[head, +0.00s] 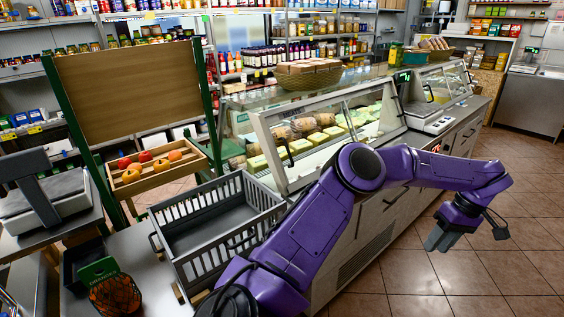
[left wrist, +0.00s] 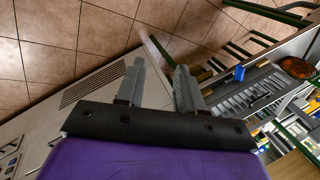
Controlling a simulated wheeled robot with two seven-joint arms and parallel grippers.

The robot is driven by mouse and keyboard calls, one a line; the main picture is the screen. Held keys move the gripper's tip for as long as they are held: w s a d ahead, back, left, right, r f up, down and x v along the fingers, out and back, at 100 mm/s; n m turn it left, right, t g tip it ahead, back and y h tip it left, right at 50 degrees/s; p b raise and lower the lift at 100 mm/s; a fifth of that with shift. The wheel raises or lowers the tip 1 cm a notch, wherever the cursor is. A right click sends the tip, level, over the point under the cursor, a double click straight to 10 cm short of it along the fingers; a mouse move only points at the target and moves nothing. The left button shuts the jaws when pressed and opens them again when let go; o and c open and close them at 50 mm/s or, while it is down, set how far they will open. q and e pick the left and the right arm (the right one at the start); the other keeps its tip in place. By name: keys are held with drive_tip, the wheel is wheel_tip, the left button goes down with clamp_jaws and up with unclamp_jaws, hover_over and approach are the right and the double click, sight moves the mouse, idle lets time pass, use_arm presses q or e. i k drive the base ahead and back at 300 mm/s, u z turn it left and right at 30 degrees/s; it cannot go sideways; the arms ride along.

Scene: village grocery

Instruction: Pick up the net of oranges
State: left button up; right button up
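The net of oranges (head: 116,296), a dark orange mesh bag with a green label, lies on the grey counter at the lower left in the head view. It also shows small at the right edge of the left wrist view (left wrist: 297,67). My left gripper (head: 437,241) hangs over the floor tiles to the right of the display counter, far from the net. In the left wrist view, its two fingers (left wrist: 160,66) are apart with nothing between them. My right gripper is not in view.
A grey slatted crate (head: 218,222) stands right of the net. A dark box (head: 82,258) is just behind the net, and a scale (head: 45,196) is at the left.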

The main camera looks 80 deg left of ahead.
sight(112, 298)
drive_tip(key=u, duration=2.05)
